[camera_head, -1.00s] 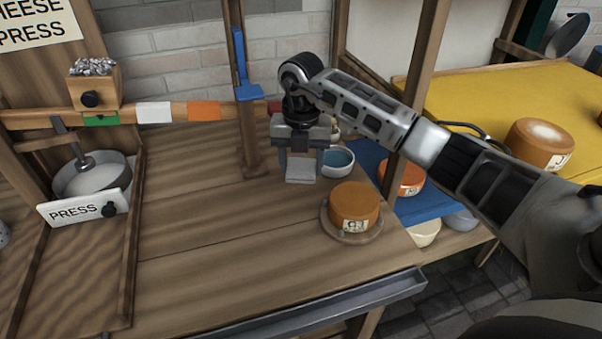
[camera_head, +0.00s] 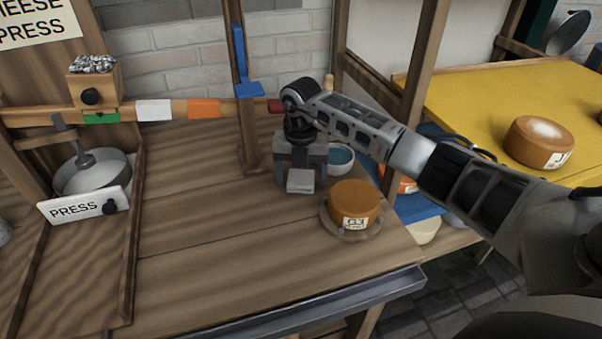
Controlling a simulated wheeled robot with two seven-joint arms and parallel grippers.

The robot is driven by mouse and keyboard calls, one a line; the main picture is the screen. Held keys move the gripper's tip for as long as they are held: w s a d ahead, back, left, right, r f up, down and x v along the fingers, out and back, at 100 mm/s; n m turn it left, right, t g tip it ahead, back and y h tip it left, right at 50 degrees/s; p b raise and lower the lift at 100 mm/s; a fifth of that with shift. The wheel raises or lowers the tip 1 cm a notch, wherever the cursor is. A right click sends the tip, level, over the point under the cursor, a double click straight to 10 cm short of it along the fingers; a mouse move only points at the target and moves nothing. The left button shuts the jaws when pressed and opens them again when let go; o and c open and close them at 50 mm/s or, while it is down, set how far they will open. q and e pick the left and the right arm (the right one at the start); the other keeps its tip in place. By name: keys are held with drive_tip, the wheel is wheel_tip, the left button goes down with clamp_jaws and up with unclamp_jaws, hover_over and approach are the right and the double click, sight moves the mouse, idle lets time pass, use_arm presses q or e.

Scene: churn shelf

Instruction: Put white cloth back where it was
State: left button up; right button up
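The white cloth (camera_head: 300,181) shows as a small pale folded block between the fingers of my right gripper (camera_head: 299,178). The fingers stand apart on its two sides and it has moved along with them, so the gripper appears shut on it. They are over the wooden counter (camera_head: 200,235), left of an orange cheese wheel. I cannot tell whether the cloth touches the counter. My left gripper is not in view.
The cheese wheel (camera_head: 354,204) sits on a round board close right of the gripper. A wooden post (camera_head: 249,130) rises behind left. The press pan (camera_head: 92,173) is far left. The counter's middle and front are clear.

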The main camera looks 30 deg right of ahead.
sight(301, 177)
drive_tip(key=shift+r, duration=0.6)
wheel_tip(301, 177, up, 11)
drive_tip(key=shift+b, duration=0.35)
drive_tip(key=shift+s, duration=0.1)
